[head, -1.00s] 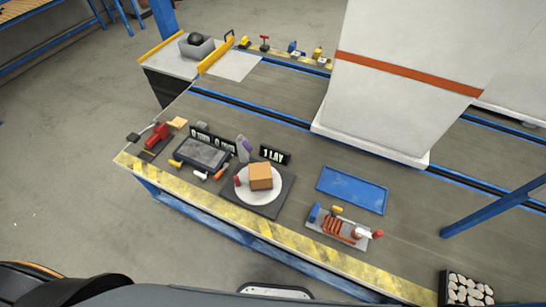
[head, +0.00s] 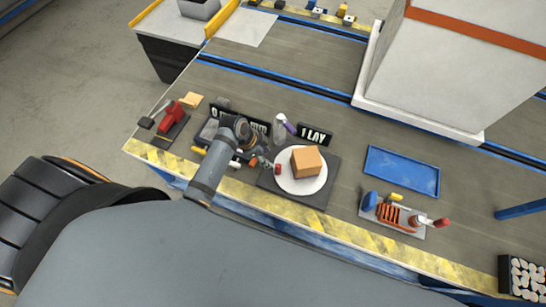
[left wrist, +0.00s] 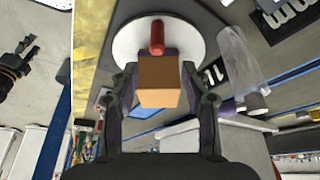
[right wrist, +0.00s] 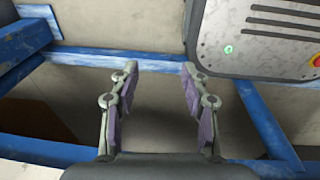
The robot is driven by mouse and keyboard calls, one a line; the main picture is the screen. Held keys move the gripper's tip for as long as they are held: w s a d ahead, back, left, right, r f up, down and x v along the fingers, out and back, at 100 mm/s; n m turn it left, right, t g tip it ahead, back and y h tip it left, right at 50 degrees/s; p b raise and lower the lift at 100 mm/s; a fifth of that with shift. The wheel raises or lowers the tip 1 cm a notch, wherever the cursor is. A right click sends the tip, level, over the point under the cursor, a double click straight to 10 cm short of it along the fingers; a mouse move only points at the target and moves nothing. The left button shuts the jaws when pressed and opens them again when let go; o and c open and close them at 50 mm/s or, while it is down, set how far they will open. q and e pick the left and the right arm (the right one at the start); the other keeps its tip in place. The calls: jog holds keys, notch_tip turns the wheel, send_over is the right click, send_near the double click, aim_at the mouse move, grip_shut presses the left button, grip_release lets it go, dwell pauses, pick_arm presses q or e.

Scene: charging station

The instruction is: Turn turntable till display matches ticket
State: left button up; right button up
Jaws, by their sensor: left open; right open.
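The turntable is a round white disc (head: 300,188) on a dark square base (head: 322,196). A tan box (head: 306,161) sits on it, and a short red peg (head: 277,169) stands near its left edge. A black sign (head: 315,135) behind it reads "1 LAY". Another black sign (head: 223,110) is mostly hidden by my arm; I cannot tell which is display or ticket. My left gripper (head: 266,160) is open just left of the peg. In the left wrist view its fingers frame the box (left wrist: 159,80), peg (left wrist: 157,38) beyond. My right gripper (right wrist: 158,75) is open and empty.
A clear bottle with a purple part (head: 286,124) stands close behind the turntable. A blue tray (head: 402,172) and a tool fixture (head: 395,214) lie to the right. A red tool (head: 173,116) lies left. Blue frame bars (right wrist: 150,64) surround my right gripper.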

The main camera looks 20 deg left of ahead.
aim_at(278, 166)
pick_arm(q)
jog(key=x, duration=0.6)
jog(key=b+x, duration=0.1)
jog(key=x, duration=0.2)
jog(key=shift+d, duration=0.4)
jog(key=shift+d+f, duration=0.15)
jog(key=shift+f, duration=0.35)
pick_arm(e)
jog(key=shift+s+d+f, duration=0.1)
jog(key=shift+d+f, duration=0.2)
jog(key=shift+d, duration=0.25)
jog(key=shift+d+f, duration=0.3)
jog(key=shift+d, duration=0.25)
pick_arm(q)
jog(key=shift+c, duration=0.3)
grip_shut()
pick_arm(e)
jog(key=shift+d, duration=0.2)
